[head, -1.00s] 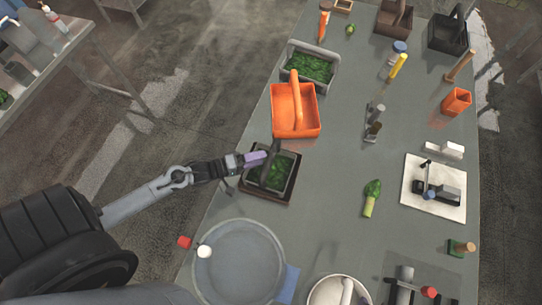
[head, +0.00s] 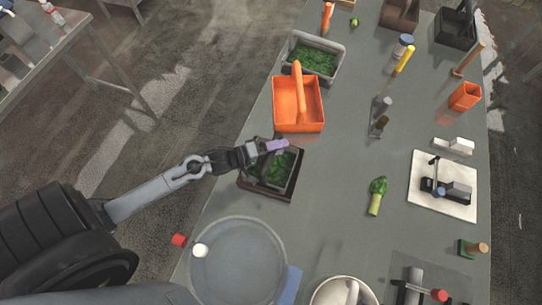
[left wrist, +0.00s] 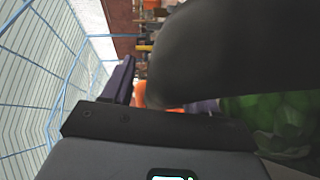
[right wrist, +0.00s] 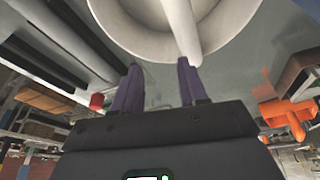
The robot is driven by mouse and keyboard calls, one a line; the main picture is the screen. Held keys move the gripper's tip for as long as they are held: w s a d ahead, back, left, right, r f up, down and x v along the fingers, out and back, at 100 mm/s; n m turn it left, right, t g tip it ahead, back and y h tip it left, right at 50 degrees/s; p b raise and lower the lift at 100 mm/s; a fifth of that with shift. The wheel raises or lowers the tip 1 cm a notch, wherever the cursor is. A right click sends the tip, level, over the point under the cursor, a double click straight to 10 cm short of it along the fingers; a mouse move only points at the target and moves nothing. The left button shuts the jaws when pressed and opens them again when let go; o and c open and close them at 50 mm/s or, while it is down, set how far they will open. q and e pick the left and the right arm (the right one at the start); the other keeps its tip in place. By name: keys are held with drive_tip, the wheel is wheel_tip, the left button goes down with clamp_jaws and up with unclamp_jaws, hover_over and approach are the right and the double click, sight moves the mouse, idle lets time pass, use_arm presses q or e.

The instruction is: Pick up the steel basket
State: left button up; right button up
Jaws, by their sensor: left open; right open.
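A dark grey basket (head: 288,180) with green contents, likely the steel basket, stands on a dark brown base at the table's left edge. My left gripper (head: 276,146) is open at its arched handle. In the left wrist view the dark handle (left wrist: 235,45) looms large, with one purple finger (left wrist: 121,82) left of it and the other mostly hidden behind it. Whether the handle is fully between the fingers, I cannot tell. My right gripper (right wrist: 158,88) is open and empty in the right wrist view, below a white round bucket with a handle (right wrist: 125,25).
An orange basket (head: 312,125) stands just behind the dark one. A lighter grey basket with greens (head: 330,75) is farther back. A large round grey tray (head: 240,265) lies in front. A green vegetable (head: 378,187) lies to the right, with bare table between.

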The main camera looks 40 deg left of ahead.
use_arm(q)
clamp_jaws()
drive_tip(key=shift+r, duration=0.1)
idle(1.2)
